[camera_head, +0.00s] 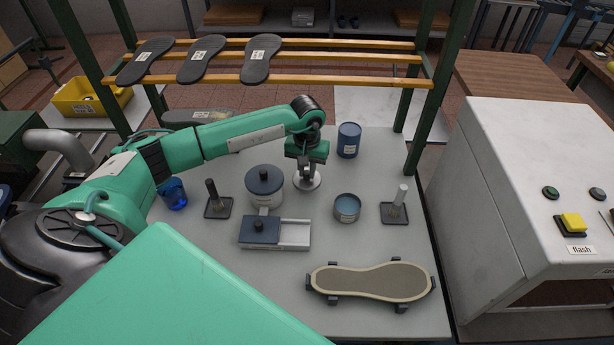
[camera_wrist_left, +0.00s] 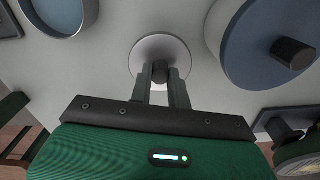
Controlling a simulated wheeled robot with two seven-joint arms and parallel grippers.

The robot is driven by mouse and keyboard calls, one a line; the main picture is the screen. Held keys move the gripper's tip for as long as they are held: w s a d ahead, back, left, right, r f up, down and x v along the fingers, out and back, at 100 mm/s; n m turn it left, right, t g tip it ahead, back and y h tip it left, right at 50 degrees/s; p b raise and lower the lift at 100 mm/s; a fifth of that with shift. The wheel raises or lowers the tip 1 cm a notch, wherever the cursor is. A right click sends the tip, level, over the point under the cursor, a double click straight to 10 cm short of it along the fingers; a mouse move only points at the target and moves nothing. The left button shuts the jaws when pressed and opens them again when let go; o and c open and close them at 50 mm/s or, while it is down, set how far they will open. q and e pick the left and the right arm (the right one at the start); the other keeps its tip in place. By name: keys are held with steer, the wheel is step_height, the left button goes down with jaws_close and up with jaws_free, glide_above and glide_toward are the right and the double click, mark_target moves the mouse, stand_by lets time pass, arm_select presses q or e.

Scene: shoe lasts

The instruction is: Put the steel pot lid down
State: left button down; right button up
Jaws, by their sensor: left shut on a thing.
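The steel pot lid (camera_head: 313,183) is a small, pale round disc with a dark knob. In the head view it is below my left gripper (camera_head: 306,168), between the large grey pot and the open blue tin. In the left wrist view the lid (camera_wrist_left: 149,48) lies flat ahead of the fingers. My left gripper (camera_wrist_left: 162,82) is shut on its knob. I cannot tell whether the lid's underside touches the table (camera_head: 275,300). My right gripper is not in view.
The grey pot with a blue lid (camera_head: 265,190) stands close left, the open blue tin (camera_head: 347,208) to the right. A blue can (camera_head: 348,140) is behind. A drawer box (camera_head: 290,234), stands (camera_head: 218,207) and a shoe-sole board (camera_head: 370,281) are nearer. A rack (camera_head: 350,78) spans the back.

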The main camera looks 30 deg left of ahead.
mark_target(307, 181)
arm_select(q)
steer(key=shift+f, duration=0.6)
step_height(307, 181, down, 3)
steer(key=shift+f+p, duration=0.15)
steer(key=shift+p, duration=0.55)
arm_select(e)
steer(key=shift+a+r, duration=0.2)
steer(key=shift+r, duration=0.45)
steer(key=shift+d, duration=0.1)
arm_select(q)
steer(key=shift+f+b, duration=0.2)
steer(key=shift+b, duration=0.1)
steer(key=c, duration=1.3)
jaws_free()
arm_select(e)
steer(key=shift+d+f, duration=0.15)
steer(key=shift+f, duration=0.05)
